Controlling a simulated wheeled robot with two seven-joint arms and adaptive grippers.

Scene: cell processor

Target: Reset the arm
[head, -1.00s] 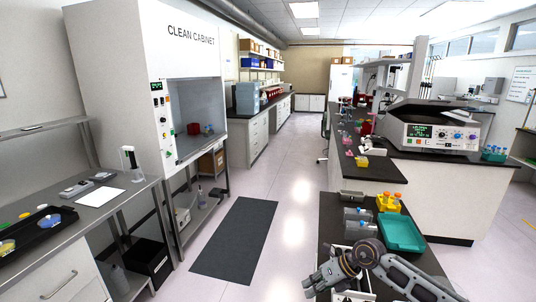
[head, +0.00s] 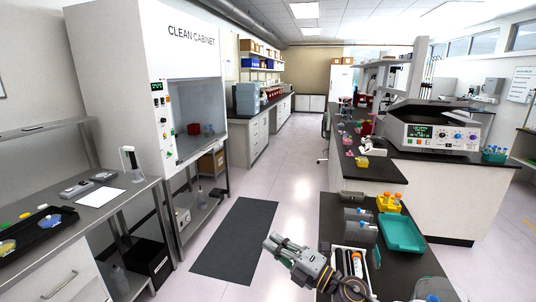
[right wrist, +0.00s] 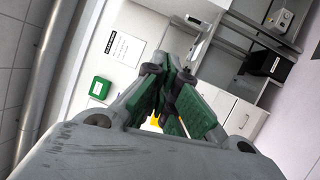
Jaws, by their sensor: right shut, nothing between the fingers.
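My right gripper (head: 275,245) is in the lower middle of the head view, above the pale floor at the left edge of the dark right bench (head: 420,262). Its fingers are together, with nothing held. My right forearm is mostly out of the head view at the bottom. My left gripper is not in view.
A white tube rack (head: 338,287) stands on the right bench close by my right wrist. A teal tray (head: 402,233) and a yellow tube holder (head: 389,202) lie beyond it. The aisle floor around the dark mat (head: 237,240) is clear.

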